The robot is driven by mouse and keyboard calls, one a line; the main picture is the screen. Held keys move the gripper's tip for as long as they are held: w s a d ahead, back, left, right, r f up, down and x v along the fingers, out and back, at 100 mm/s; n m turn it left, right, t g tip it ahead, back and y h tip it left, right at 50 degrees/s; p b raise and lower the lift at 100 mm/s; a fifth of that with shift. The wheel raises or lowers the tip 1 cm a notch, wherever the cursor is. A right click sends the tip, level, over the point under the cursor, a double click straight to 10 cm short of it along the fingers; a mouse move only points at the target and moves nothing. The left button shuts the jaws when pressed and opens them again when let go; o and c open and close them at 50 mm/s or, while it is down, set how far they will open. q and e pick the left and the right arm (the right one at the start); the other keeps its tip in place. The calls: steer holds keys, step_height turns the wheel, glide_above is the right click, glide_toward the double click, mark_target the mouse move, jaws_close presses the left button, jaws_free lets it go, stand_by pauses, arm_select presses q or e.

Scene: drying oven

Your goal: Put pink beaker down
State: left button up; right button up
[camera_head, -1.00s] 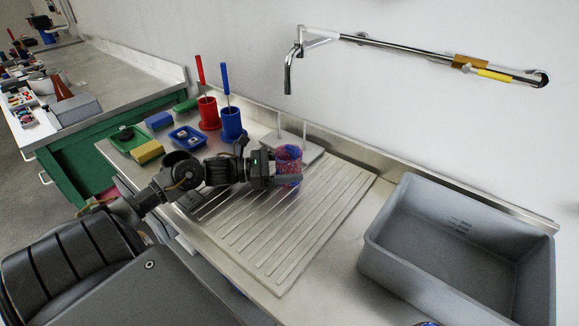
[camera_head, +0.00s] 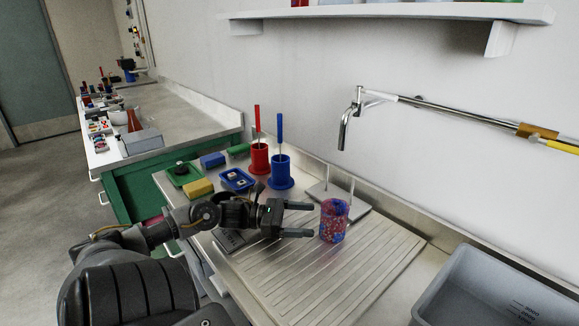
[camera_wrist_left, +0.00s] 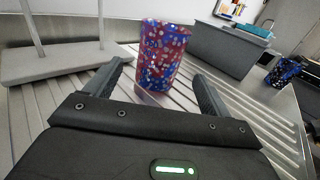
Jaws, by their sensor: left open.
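The pink beaker (camera_head: 335,220), speckled red and blue, stands upright on the ribbed draining board (camera_head: 330,285). My left gripper (camera_head: 312,219) is open, with its two fingers pointing at the beaker from the left. In the head view the fingertips end just short of the beaker. In the left wrist view the beaker (camera_wrist_left: 163,50) stands just beyond and between the spread fingertips, and no finger is seen closed on it. My right gripper is not in view.
A grey peg base (camera_head: 345,196) stands behind the beaker. Red (camera_head: 259,158) and blue (camera_head: 280,171) holders stand further left. A grey basin (camera_head: 495,290) is at right. A blue speckled object (camera_wrist_left: 283,72) shows in the wrist view. The board's front right is clear.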

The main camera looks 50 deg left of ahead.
arm_select(q)
steer(key=shift+v, duration=1.95)
